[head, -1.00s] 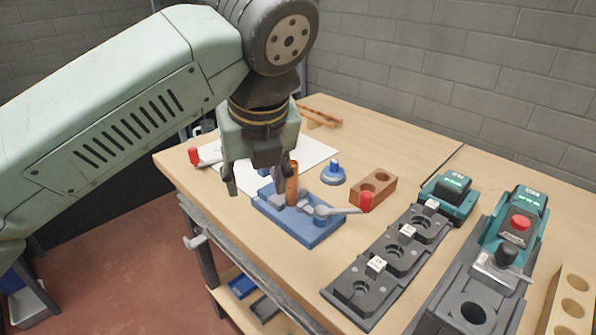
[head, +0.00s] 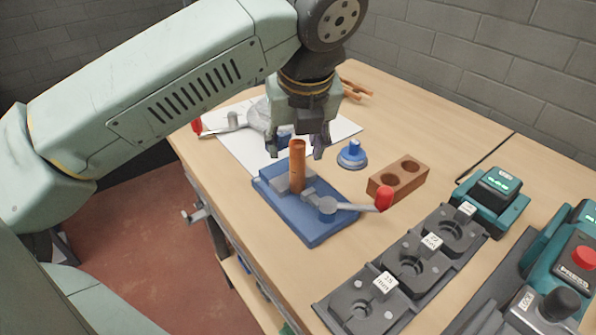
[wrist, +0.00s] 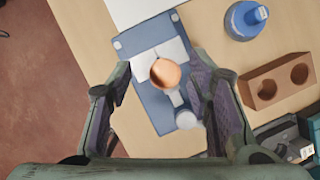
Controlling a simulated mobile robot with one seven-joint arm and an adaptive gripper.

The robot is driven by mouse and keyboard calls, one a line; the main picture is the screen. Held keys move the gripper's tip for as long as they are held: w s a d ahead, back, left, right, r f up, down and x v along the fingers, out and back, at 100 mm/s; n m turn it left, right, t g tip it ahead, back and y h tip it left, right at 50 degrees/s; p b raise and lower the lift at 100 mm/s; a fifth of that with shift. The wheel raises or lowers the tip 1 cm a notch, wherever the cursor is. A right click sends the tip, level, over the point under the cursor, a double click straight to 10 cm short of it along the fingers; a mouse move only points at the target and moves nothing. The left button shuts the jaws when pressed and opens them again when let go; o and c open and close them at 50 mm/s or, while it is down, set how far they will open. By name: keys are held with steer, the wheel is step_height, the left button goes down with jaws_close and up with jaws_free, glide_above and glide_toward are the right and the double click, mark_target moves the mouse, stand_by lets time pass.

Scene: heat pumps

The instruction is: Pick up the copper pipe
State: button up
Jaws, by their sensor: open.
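The copper pipe (head: 297,167) stands upright in the grey jaws of a blue clamp fixture (head: 313,227) on the workbench. In the wrist view the copper pipe (wrist: 165,73) shows end-on, as a round top over the blue fixture (wrist: 128,46). My gripper (head: 297,148) is open and points down, with its fingers near the height of the pipe's top, seemingly behind it in the head view. In the wrist view my gripper (wrist: 155,88) has one finger to each side of the pipe, with gaps between. I cannot tell whether either finger touches it.
A red-tipped clamp lever (head: 384,198) sticks out right of the fixture. A blue round piece (head: 352,155) and a brown block with two holes (head: 398,180) stand to the right. A dark socket rack (head: 405,268) and teal devices (head: 492,199) lie further right. White paper (head: 238,150) lies behind.

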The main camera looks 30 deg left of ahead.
mark_target(296, 158)
steer(key=x, duration=0.2)
steer(key=b+x, duration=0.1)
steer(key=x, duration=0.2)
steer(key=shift+w+d+f, duration=0.1)
steer(key=shift+w, duration=0.15)
steer(key=shift+c, duration=0.2)
jaws_close()
